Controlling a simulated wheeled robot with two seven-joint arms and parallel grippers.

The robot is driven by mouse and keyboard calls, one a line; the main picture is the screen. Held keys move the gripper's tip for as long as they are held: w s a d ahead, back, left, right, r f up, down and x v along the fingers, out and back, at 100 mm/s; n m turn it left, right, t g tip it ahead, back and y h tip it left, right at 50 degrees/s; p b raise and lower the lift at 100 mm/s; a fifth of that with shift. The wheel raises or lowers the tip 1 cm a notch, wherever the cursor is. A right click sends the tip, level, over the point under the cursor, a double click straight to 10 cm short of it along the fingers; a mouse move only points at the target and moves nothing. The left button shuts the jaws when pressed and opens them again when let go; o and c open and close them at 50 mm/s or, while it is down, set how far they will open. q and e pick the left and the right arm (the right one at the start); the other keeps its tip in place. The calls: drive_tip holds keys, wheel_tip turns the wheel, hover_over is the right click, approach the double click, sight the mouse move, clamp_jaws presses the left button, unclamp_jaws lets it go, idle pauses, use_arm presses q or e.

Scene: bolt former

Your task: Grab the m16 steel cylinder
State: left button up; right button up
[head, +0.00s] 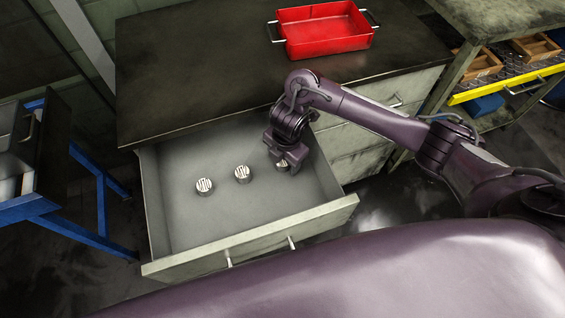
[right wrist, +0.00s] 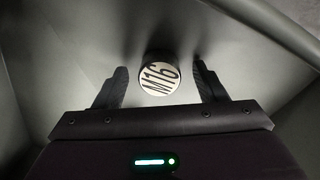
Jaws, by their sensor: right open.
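The M16 steel cylinder (right wrist: 159,77) stands upright in the drawer, with its label facing up in the right wrist view. In the head view the cylinder (head: 282,167) is partly hidden by my right gripper (head: 285,166). My right gripper (right wrist: 160,84) is open, with one finger on each side of the cylinder and a gap showing on both sides. Two other steel cylinders stand in the drawer, a middle one (head: 242,174) and a left one (head: 204,186); their labels are too small to read. My left gripper is not in view.
The open drawer (head: 190,238) has walls on all sides; its right wall is close to my right gripper. A red tray (head: 325,45) sits on the dark bench top (head: 190,70) above. The drawer floor around the other cylinders is clear.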

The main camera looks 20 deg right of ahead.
drive_tip(key=shift+c, duration=0.5)
drive_tip(key=c, duration=1.2)
drive_tip(key=shift+r, duration=0.1)
